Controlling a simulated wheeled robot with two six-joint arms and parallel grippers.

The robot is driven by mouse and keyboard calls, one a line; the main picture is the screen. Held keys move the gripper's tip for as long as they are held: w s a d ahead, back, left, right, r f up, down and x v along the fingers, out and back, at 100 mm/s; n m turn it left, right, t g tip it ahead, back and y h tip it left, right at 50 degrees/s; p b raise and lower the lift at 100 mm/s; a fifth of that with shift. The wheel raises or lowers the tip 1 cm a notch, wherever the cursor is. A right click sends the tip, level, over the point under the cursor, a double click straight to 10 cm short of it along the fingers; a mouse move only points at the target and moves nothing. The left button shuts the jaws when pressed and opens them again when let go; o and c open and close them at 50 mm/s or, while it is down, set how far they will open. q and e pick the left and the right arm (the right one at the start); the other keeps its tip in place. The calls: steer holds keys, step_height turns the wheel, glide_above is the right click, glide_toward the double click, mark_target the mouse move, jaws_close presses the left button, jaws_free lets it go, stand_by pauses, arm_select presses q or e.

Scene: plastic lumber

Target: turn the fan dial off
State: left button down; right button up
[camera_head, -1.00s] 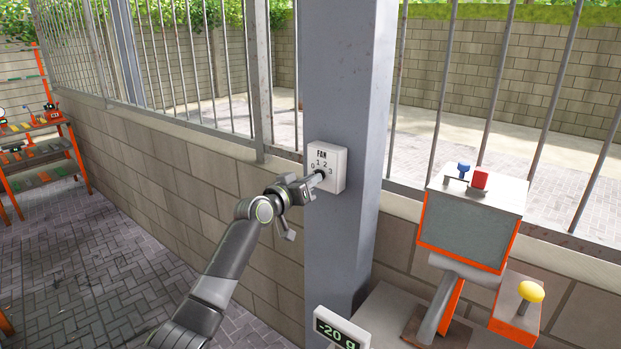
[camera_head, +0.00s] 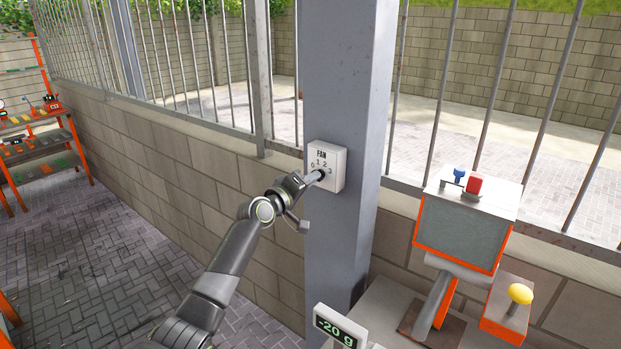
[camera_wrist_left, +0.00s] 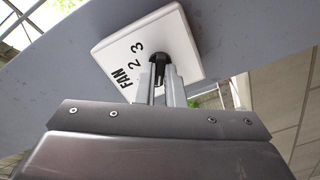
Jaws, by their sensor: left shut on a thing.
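The fan dial is a dark knob (camera_wrist_left: 159,60) on a white square plate (camera_head: 337,158) marked FAN with the digits 0, 1, 2 and 3. The plate is fixed to a grey steel post (camera_head: 345,225). My left gripper (camera_head: 314,178) reaches the dial from the lower left. In the left wrist view the two fingers (camera_wrist_left: 160,85) are shut on the knob. The fingers cover part of the dial, and I cannot tell which digit it points to. In that view the 2 and 3 show on the plate (camera_wrist_left: 120,50). My right gripper is out of view.
A control box (camera_head: 461,235) with a red and a blue part on top stands at the right, beside a yellow button (camera_head: 520,293). A scale display (camera_head: 340,325) reads -20 g at the bottom. A brick wall with railings runs behind. An orange shelf (camera_head: 40,145) stands far left.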

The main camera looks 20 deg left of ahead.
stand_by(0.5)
arm_select(q)
steer(key=c, duration=1.5)
jaws_free()
steer(key=shift+s, duration=0.1)
steer(key=shift+b+v, duration=1.45)
steer(key=shift+v, duration=7.2)
